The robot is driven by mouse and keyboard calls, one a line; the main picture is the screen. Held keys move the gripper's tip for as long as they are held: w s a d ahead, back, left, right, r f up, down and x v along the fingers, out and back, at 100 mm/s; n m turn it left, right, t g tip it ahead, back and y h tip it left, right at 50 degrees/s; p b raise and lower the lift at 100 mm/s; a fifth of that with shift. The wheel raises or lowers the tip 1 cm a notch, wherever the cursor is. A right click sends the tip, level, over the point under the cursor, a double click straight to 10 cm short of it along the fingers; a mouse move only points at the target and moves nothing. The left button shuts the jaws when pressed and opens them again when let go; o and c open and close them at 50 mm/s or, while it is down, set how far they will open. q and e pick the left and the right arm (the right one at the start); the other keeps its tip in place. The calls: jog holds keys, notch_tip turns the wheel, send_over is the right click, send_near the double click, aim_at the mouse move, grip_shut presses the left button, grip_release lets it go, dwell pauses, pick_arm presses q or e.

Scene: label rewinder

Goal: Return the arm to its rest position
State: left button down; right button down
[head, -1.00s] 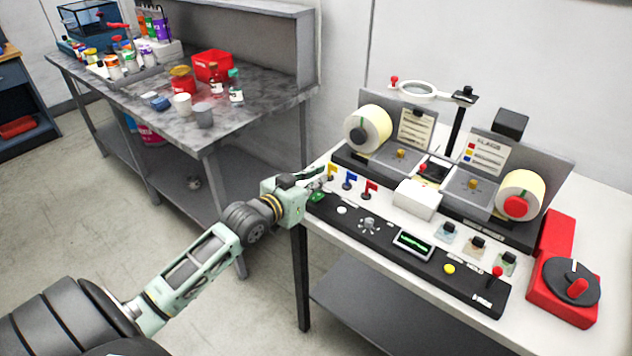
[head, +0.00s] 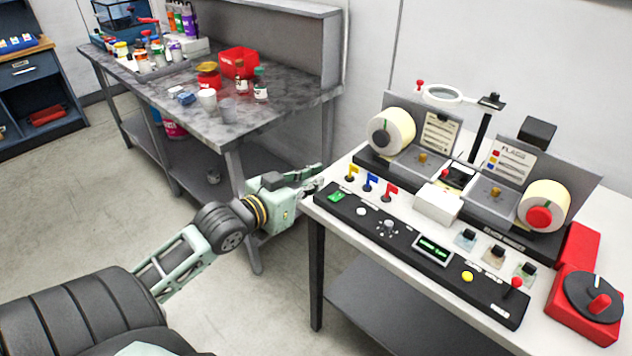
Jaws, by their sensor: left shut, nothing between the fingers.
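My left arm comes in from the lower left of the head view. Its left gripper (head: 314,182) is shut and empty. It is just off the left end of the label rewinder's black control panel (head: 410,246), near the green button (head: 337,197) and the yellow flag switch (head: 351,172). A gap of a little pale table shows between the fingertips and the panel. My right gripper is not in view.
The rewinder stands on a white table (head: 597,210) with two label rolls, a magnifier (head: 443,95) and a red dial unit (head: 588,306). A grey bench (head: 262,107) with a red bin (head: 238,62) and several bottles stands behind.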

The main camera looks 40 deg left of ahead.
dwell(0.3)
pick_arm(q)
jog(key=s+a+f+n+g+y, duration=0.1)
jog(key=s+a+f+g, duration=0.15)
jog(key=f, duration=0.95)
jog(key=s+a+f+n+g+y, duration=0.1)
jog(key=a+f+y, duration=0.15)
jog(key=f, duration=0.85)
jog(key=s+d+f+g, duration=0.1)
jog(key=s+f+g, duration=0.5)
jog(key=f, duration=1.1)
jog(key=s+d+f+m+g, duration=0.1)
jog(key=s+d+f, duration=0.5)
jog(key=s, duration=0.5)
jog(key=s+d+f+m+g+h, duration=0.1)
jog(key=s+d+f+g, duration=0.1)
jog(key=s+d+f, duration=0.4)
jog(key=s+d+f+m+g+h, duration=0.1)
jog(key=s+d+f+g, duration=0.1)
jog(key=s+d+f, duration=0.4)
jog(key=s+f, duration=0.4)
jog(key=s, duration=0.6)
jog(key=shift+s+f+m, duration=0.2)
jog(key=shift+s+m, duration=0.05)
jog(key=shift+m, duration=0.05)
jog(key=shift+d, duration=0.1)
